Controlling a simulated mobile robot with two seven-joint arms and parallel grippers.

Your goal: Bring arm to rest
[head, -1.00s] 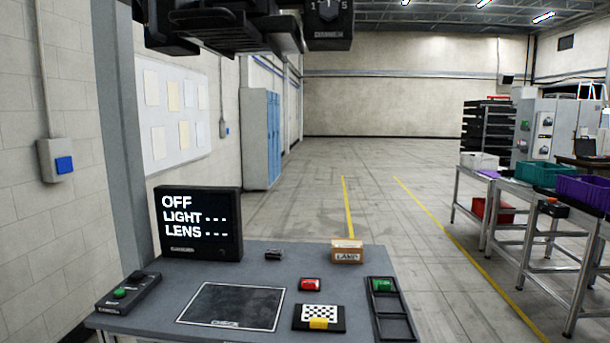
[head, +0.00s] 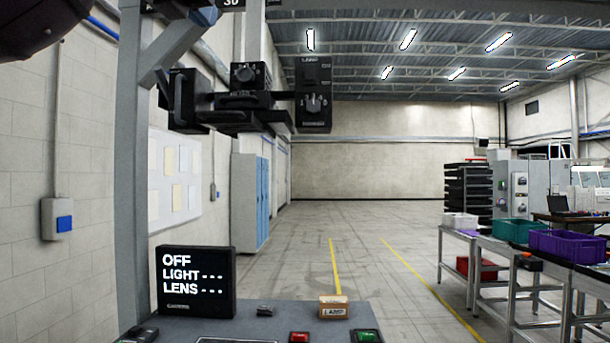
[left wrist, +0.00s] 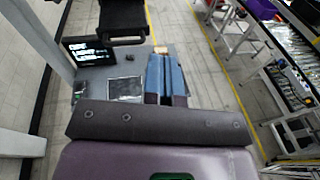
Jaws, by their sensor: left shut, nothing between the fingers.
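My left gripper (left wrist: 164,60) shows in the left wrist view. Its two blue fingers lie side by side, shut, with nothing held. They appear above the grey workbench in that view, and cover part of its right side. In the head view, a dark rounded part of my own arm fills the top left corner; the fingers cannot be made out there. My right gripper is in neither view.
The workbench (head: 222,328) holds a monitor (head: 197,280) reading OFF, LIGHT, LENS, a small carton (head: 333,307) and a red button (head: 299,337). A black dial fixture (head: 243,100) hangs above. Tables with bins stand right; the middle floor is clear.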

